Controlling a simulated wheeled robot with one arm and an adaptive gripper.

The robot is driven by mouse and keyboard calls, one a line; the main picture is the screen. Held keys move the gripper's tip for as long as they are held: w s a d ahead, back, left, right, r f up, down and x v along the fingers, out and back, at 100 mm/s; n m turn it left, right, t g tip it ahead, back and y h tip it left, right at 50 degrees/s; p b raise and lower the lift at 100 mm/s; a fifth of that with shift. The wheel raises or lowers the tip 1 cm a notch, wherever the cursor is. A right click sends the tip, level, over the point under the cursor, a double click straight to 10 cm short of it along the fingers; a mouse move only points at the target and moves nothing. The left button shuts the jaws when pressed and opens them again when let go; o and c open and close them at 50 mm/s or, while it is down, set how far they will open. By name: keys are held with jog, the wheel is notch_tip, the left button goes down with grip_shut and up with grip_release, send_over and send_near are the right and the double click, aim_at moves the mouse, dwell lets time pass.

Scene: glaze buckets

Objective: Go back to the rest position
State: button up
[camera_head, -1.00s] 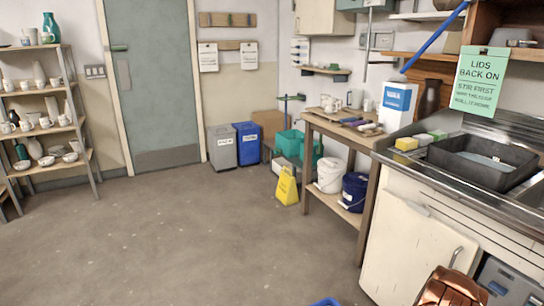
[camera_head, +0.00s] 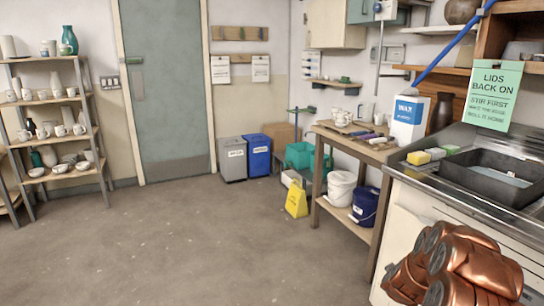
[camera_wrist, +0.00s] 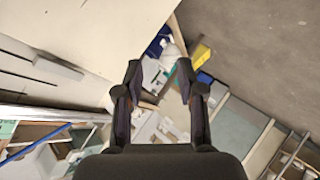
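My gripper (camera_wrist: 160,78) is open in the wrist view, its two dark fingers apart. No held thing shows between them; only the distant room shows behind. In the head view my gripper is out of sight, and only my copper-coloured arm shows at the lower right. A white bucket (camera_head: 341,188) and a dark blue bucket (camera_head: 365,205) stand upright on the low shelf of the wooden workbench (camera_head: 330,135).
The sink counter (camera_head: 408,170), with a black basin (camera_head: 488,180), is at the right beside my arm. A yellow floor sign (camera_head: 297,200) stands by the bench. Bins and a pottery shelf (camera_head: 60,103) are farther back. The middle floor (camera_head: 190,240) is clear.

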jog(key=s+a+r+g+y, duration=0.1)
jog(key=s+a+r+y, duration=0.15)
jog(key=a, duration=0.55)
jog(key=s+a+r+y, duration=0.15)
jog(key=a+r, duration=0.25)
jog(key=a, duration=0.4)
jog(key=s+a+r+g+y, duration=0.3)
jog(key=s+a+r+g, duration=0.15)
jog(key=s+a, duration=0.65)
jog(key=s+a+r+m+g, duration=0.1)
jog(key=s+r+g, duration=0.1)
jog(key=s, duration=0.9)
jog(key=s+a+r+m+g+h, duration=0.1)
jog(key=s+r+g, duration=0.15)
jog(key=s, duration=0.95)
jog(key=s+a+r+m+g, duration=0.1)
jog(key=s+r+g, duration=0.1)
jog(key=s, duration=0.9)
notch_tip(320, 180, up, 14)
jog(key=p, duration=1.2)
jog(key=shift+s+p, duration=0.2)
jog(key=shift+p, duration=0.15)
jog(key=shift+d, duration=0.15)
